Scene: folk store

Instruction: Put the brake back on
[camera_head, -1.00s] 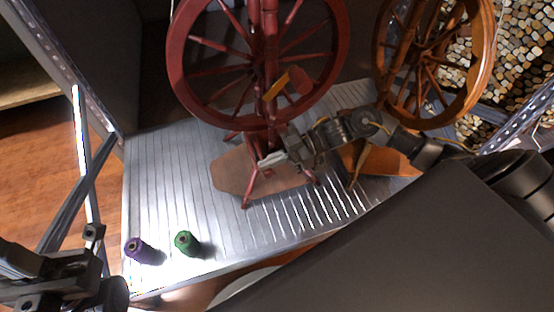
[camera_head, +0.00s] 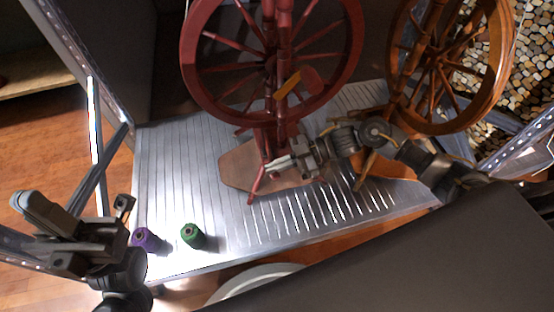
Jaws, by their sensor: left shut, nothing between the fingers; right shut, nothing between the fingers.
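A dark red spinning wheel (camera_head: 354,45) stands on the ribbed metal shelf, its top cut off by the frame. A yellow-orange strip (camera_head: 287,86) and a red paddle-like piece (camera_head: 312,79) show across its spokes; I cannot tell which part is the brake. A flat brown treadle board (camera_head: 237,166) lies low between its legs. My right gripper (camera_head: 270,166) is shut and empty, its tips in front of the red wheel's lower legs; contact is unclear. My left gripper (camera_head: 22,202) is shut and empty at the far left, well away from the wheel.
An orange-brown spinning wheel (camera_head: 497,60) stands behind my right arm. Purple (camera_head: 147,239) and green (camera_head: 192,235) thread spools stand at the shelf's front left. The metal shelf (camera_head: 170,180) is clear at left. Slotted metal posts (camera_head: 62,30) frame the sides.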

